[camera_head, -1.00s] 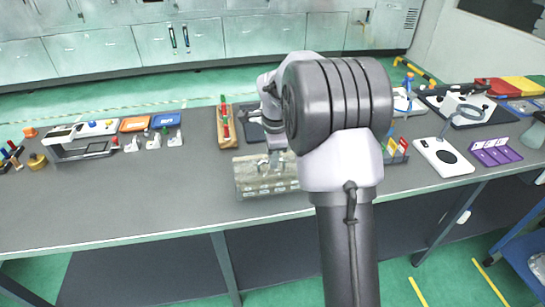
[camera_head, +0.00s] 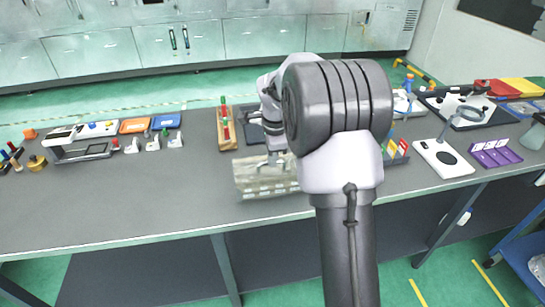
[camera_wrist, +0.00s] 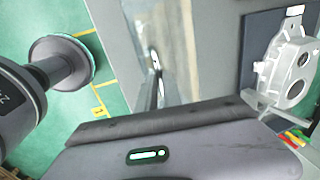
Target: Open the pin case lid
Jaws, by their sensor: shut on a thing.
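The pin case (camera_head: 254,180) is a pale, partly see-through box on the bench, left of my arm. Its right end is hidden behind my arm. My gripper (camera_head: 276,159) is at the back upper edge of the case, shut on what looks like its lid. In the wrist view a pale see-through panel (camera_wrist: 180,50), apparently the lid, stands beside my fingers (camera_wrist: 155,72). The exact contact and the lid's angle are hard to make out.
A wooden rack with red and green pins (camera_head: 218,128) stands behind the case. A metal casting (camera_wrist: 285,65) lies on a dark mat (camera_wrist: 256,42). Small fittings and trays (camera_head: 135,126) are at the left. The bench in front of the case is narrow; its left side is clear.

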